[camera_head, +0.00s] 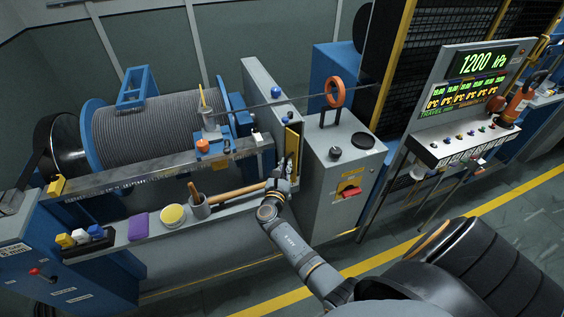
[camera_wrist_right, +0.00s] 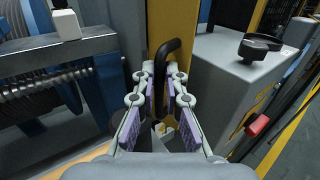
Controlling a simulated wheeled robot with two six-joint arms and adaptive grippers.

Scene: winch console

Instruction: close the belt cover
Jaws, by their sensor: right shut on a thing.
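The belt cover seems to be the narrow yellow panel (camera_head: 293,139) at the right end of the winch, beside a tall grey housing plate. In the right wrist view the yellow panel (camera_wrist_right: 172,28) stands upright and carries a bent black handle (camera_wrist_right: 170,52). My right gripper (camera_head: 283,168) is at the panel's lower part. In the wrist view its fingers (camera_wrist_right: 160,85) are on both sides of the handle, shut on it. The fingers hide part of the handle. I cannot tell how far the cover stands open. My left gripper is not in view.
A grey cabinet (camera_head: 337,165) with a knob and red switch stands close right of the gripper. The cable drum (camera_head: 150,130) is behind.

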